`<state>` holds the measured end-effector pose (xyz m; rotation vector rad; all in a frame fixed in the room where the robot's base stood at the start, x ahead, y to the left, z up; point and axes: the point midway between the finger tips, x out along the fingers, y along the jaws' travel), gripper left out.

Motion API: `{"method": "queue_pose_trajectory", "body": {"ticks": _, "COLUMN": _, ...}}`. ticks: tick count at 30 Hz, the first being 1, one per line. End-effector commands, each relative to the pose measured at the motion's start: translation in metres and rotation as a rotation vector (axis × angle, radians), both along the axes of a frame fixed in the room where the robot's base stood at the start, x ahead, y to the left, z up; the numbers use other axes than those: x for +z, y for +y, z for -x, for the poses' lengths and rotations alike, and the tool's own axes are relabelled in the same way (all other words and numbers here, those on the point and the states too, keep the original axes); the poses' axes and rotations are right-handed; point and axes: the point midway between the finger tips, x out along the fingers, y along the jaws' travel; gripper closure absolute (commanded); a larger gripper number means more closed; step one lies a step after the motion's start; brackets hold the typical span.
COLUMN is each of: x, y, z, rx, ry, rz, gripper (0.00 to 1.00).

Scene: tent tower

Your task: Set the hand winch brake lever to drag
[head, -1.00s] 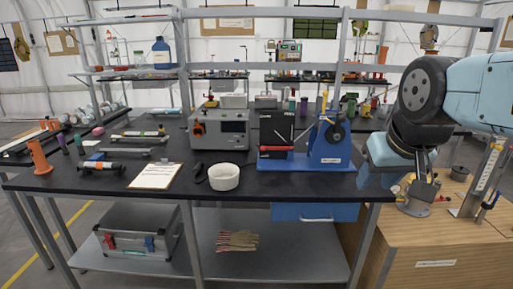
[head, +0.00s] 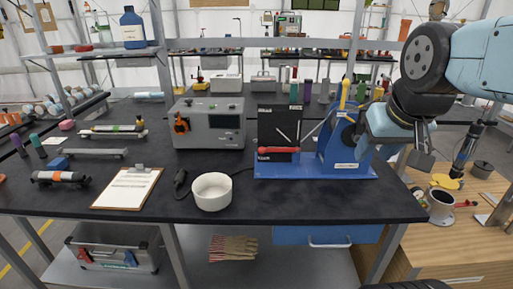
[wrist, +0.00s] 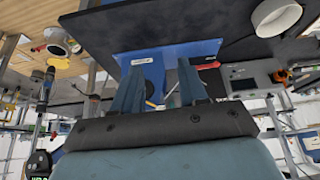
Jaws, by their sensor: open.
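The hand winch (head: 340,145) is a blue unit on a blue base plate at the right part of the black bench, with a dark round part on its side. A yellow-tipped lever (head: 344,92) stands nearly upright at its top. A red handle (head: 278,150) lies low in front of the black panel. The drag marking is too small to read. My gripper (wrist: 160,66) is open and empty in the wrist view, with the blue winch base (wrist: 165,50) beyond its fingertips. In the head view my wrist is just right of the winch; the fingers are mostly hidden.
A grey box (head: 208,124) stands left of the winch. A white bowl (head: 212,191) and a clipboard (head: 127,187) lie near the front edge.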

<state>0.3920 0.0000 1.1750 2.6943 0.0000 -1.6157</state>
Motion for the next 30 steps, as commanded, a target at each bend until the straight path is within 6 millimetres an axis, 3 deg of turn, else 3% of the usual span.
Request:
{"method": "queue_pose_trajectory", "body": {"ticks": 6, "x": 0.000, "y": 0.000, "z": 0.000, "rx": 0.000, "ry": 0.000, "rz": 0.000, "gripper": 0.57}}
{"method": "queue_pose_trajectory", "body": {"ticks": 9, "x": 0.000, "y": 0.000, "z": 0.000, "rx": 0.002, "ry": 0.003, "rz": 0.003, "gripper": 0.49}}
{"method": "queue_pose_trajectory", "body": {"ticks": 14, "x": -0.009, "y": -0.004, "z": -0.008, "rx": 0.034, "ry": 0.057, "rz": 0.057, "gripper": 0.49}}
{"method": "queue_pose_trajectory", "body": {"ticks": 23, "x": -0.046, "y": -0.009, "z": -0.048, "rx": 0.195, "ry": 0.262, "rz": 0.360, "gripper": 0.49}}
{"method": "queue_pose_trajectory", "body": {"ticks": 30, "x": -0.070, "y": 0.003, "z": -0.091, "rx": 0.351, "ry": 0.356, "rz": 0.663, "gripper": 0.49}}
